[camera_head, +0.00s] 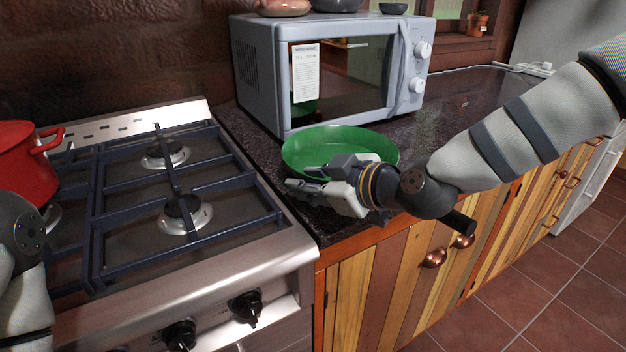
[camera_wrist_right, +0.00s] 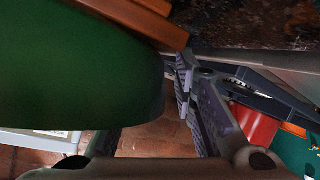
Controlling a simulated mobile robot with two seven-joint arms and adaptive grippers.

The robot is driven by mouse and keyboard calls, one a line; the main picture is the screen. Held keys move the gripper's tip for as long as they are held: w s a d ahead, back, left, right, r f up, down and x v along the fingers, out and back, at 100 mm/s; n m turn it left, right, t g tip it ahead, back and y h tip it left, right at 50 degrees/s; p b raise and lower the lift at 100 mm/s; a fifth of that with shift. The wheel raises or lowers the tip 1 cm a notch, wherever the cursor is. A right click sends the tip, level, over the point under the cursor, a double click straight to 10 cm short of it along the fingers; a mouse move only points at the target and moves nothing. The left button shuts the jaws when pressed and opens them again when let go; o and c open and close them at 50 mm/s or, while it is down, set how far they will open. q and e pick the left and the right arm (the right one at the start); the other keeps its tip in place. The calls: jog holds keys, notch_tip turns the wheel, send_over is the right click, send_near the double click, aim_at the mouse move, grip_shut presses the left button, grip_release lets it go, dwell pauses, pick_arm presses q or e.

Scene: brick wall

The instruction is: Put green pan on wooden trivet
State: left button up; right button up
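The green pan (camera_head: 335,145) is on the dark counter side in front of the microwave; its near side is hidden by my right gripper (camera_head: 306,180). The pan (camera_wrist_right: 75,75) fills the left of the right wrist view. There one finger shows with a gap between it and the pan's wall; the other is partly hidden behind the pan. The gripper looks open around the wall. Orange-brown wooden slats, apparently the wooden trivet (camera_wrist_right: 135,18), show by the pan; whether they touch is unclear. The trivet is hidden in the head view. My left gripper is out of view.
The grey microwave (camera_head: 335,75) stands close behind the pan. The gas stove (camera_head: 165,200), with raised grates and a red pot (camera_head: 25,165), is to the left. Dark counter (camera_head: 465,100) to the right of the microwave is mostly clear.

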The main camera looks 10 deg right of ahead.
jog(key=shift+s+d+r, duration=0.1)
jog(key=shift+s+r, duration=0.05)
jog(key=shift+r, duration=0.1)
jog(key=v, duration=1.1)
jog(key=shift+s, duration=0.3)
jog(key=shift+d, duration=0.15)
jog(key=o, duration=1.8)
grip_shut()
